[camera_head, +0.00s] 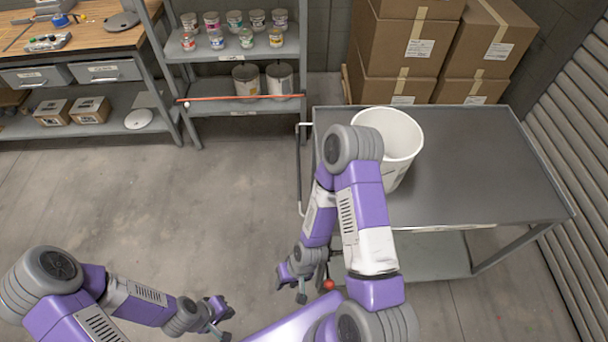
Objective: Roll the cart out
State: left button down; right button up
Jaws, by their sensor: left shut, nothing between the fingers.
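The cart is a grey metal table (470,170) on the right, with a lower shelf (435,256). Its upright handle (299,170) is on its left side. A white open bucket (405,128) stands on the cart top, partly hidden by my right arm. My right gripper (292,288) is low beside the cart's front left corner, below the handle and apart from it. Its finger gap is too unclear to judge. A red knob (328,285) shows just right of it. My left gripper (226,320) is shut and empty over the floor, left of the cart.
Cardboard boxes (405,45) are stacked behind the cart, and a ribbed shutter wall (575,130) is close on its right. A rack (225,108) with small jars and cans, fronted by a red bar (245,98), stands back left. A workbench (85,30) is farther left. Floor (120,200) left of the cart is clear.

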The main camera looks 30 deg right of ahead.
aim_at(476, 166)
jog(key=k, duration=1)
jog(key=u, duration=0.6)
jog(key=i, duration=0.9)
jog(key=z, duration=0.5)
jog(key=i, duration=0.6)
jog(key=z, duration=0.5)
